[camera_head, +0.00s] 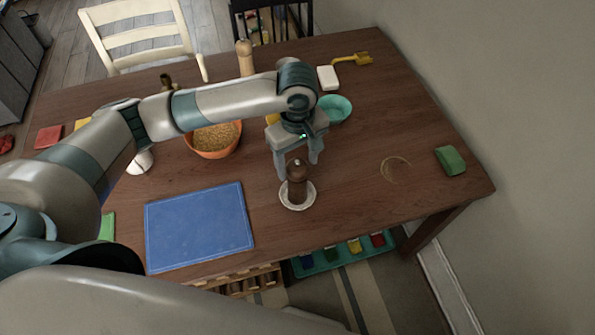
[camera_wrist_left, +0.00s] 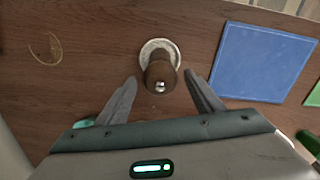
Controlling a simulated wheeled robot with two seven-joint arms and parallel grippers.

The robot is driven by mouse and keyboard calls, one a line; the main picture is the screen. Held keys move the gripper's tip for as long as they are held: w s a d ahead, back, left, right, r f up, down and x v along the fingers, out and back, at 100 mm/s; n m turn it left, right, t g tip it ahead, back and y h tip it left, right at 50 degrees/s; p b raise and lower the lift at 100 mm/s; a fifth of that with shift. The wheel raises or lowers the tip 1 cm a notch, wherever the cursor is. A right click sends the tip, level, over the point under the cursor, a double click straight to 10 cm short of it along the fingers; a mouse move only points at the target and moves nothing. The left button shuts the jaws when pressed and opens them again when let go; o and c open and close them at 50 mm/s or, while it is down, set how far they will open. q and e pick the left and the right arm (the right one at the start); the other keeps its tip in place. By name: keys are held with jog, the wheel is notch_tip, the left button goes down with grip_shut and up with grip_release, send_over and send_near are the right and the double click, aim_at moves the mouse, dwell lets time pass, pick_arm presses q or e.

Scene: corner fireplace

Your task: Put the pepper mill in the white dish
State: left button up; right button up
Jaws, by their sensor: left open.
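The dark brown pepper mill (camera_head: 297,185) stands upright on the small white dish (camera_head: 297,205) near the table's front edge. In the left wrist view the mill (camera_wrist_left: 160,78) shows from above, with the white dish (camera_wrist_left: 150,46) under its base. My left gripper (camera_head: 297,168) points down over the mill, with its two fingers apart. In the wrist view the open fingers (camera_wrist_left: 161,82) lie on either side of the mill, with a visible gap on each side. My right gripper is not in view.
A blue mat (camera_head: 198,226) lies left of the dish, and an orange bowl (camera_head: 213,152) of grain behind it. A teal bowl (camera_head: 335,108), a light wooden mill (camera_head: 245,58) and a white block (camera_head: 328,78) stand farther back. A green block (camera_head: 450,160) lies right.

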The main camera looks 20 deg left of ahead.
pick_arm(q)
jog(key=shift+r+b, duration=0.45)
jog(key=shift+r, duration=2.65)
